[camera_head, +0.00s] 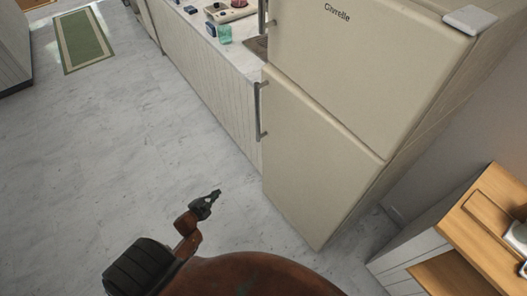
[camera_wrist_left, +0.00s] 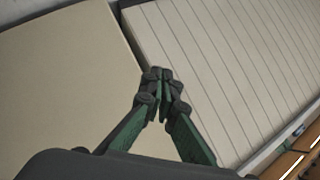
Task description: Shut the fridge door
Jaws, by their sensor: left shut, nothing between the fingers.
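The cream fridge has an upper door (camera_head: 350,70) and a lower door (camera_head: 315,155), each with a handle on its left edge. The lower handle (camera_head: 259,110) is a grey vertical bar. Both doors look about flush with the body, and I see no open gap in the head view. My left gripper (camera_head: 214,194) is shut and empty over the floor, left of the lower door and apart from it. In the left wrist view, the shut fingers (camera_wrist_left: 158,72) point toward a dark seam between a smooth beige panel (camera_wrist_left: 60,75) and a slatted panel (camera_wrist_left: 225,70).
A slatted counter (camera_head: 205,60) runs back from the fridge's left side, with a teal cup (camera_head: 224,34) and small items on top. A wooden-topped unit (camera_head: 485,220) stands at the lower right. A green rug (camera_head: 83,40) lies far left. The marble floor (camera_head: 110,140) is clear.

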